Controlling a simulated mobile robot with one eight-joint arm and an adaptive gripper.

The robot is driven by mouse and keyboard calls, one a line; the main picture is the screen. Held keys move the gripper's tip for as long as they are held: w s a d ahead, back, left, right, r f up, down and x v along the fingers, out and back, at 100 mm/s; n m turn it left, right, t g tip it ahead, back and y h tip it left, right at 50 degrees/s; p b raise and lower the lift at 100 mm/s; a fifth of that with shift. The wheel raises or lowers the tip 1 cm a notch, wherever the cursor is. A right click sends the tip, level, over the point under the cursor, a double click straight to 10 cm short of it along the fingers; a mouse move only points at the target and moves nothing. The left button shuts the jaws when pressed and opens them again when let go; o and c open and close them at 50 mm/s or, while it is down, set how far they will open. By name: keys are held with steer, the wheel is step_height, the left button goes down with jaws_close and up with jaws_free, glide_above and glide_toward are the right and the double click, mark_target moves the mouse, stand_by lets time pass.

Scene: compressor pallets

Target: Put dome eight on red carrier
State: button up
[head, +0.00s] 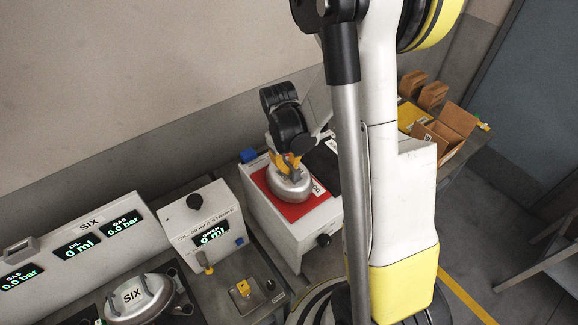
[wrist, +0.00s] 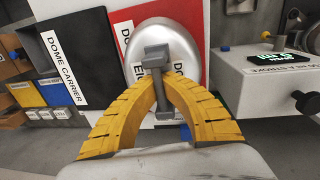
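The silver dome (head: 292,186) is over the red carrier (head: 307,209), on top of a white box. Whether it rests fully on the red surface or hangs just above it I cannot tell. In the wrist view the dome (wrist: 187,52) has a grey bar handle and partly hidden letters that look like "EI". My gripper (head: 286,163) reaches down to it from above. Its yellow fingers (wrist: 161,84) close in on both sides of the handle. The red carrier (wrist: 188,14) also shows behind the dome in the wrist view, with its white label partly covered.
A black dome carrier (wrist: 78,60) lies beside the red one. Another dome marked SIX (head: 133,295) sits at the lower left, near the display panel (head: 75,245). An oil pump box (head: 205,225) stands left of the carriers. An open cardboard box (head: 445,130) is at the right.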

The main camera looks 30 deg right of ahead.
mark_target(285, 174)
steer(key=o, duration=0.6)
steer(key=shift+c, duration=0.2)
step_height(285, 174, up, 12)
steer(key=a, duration=0.1)
steer(key=s+a+r+t+y, duration=0.1)
steer(key=s+a+r+t, duration=0.6)
steer(key=s+a, duration=0.3)
steer(key=shift+s+a+r+m, duration=0.4)
steer(key=shift+a+r, duration=0.15)
steer(key=shift+a, duration=0.55)
